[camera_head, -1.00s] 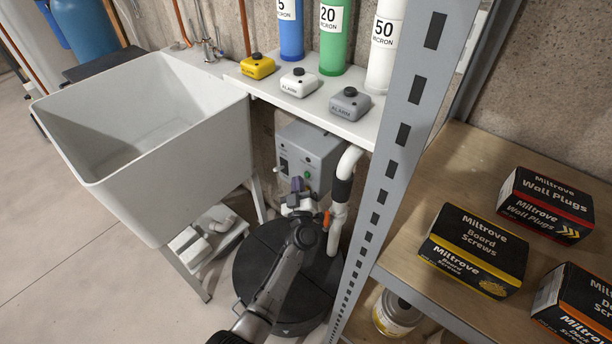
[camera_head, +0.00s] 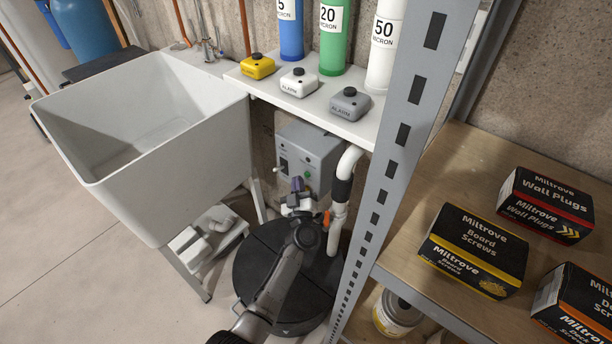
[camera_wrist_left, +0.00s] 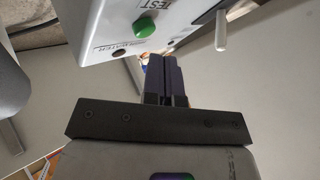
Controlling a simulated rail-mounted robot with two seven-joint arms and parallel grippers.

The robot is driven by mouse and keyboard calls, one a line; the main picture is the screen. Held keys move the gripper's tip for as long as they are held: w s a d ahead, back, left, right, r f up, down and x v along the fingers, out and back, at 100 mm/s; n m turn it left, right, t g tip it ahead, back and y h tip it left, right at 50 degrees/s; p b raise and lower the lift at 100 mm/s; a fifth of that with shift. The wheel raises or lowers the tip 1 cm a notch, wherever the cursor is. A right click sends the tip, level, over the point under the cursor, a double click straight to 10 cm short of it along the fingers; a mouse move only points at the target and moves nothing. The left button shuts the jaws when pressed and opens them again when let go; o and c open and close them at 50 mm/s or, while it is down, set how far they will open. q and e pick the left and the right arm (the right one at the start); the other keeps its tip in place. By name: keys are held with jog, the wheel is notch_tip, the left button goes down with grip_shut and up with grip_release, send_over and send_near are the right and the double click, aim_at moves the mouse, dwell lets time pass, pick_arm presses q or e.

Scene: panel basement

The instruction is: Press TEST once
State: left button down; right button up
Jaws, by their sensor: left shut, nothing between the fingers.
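The grey control box (camera_head: 308,155) is fixed low on the wall below the white shelf. In the left wrist view the box (camera_wrist_left: 110,25) carries the printed word TEST beside a round green button (camera_wrist_left: 144,27). The green button also shows in the head view (camera_head: 307,176). A light toggle lever (camera_wrist_left: 221,30) sticks out of the box to the right of the button. My left gripper (camera_head: 297,184) is in front of the box; its dark fingers (camera_wrist_left: 163,70) are shut and empty, just below the button in the wrist view, with no contact visible. My right gripper is not in view.
A black round lid (camera_head: 262,265) lies under my left arm. A white pipe (camera_head: 340,205) rises right of the box. The white sink (camera_head: 170,180) stands left, the metal shelf upright (camera_head: 385,160) right. Alarm pucks (camera_head: 298,82) sit on the shelf above.

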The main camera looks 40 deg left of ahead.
pick_arm(q)
jog(key=shift+w, duration=0.2)
jog(key=shift+w, duration=0.25)
dwell(0.3)
jog(key=shift+w, duration=0.25)
dwell(0.5)
jog(key=shift+w, duration=0.15)
dwell(0.9)
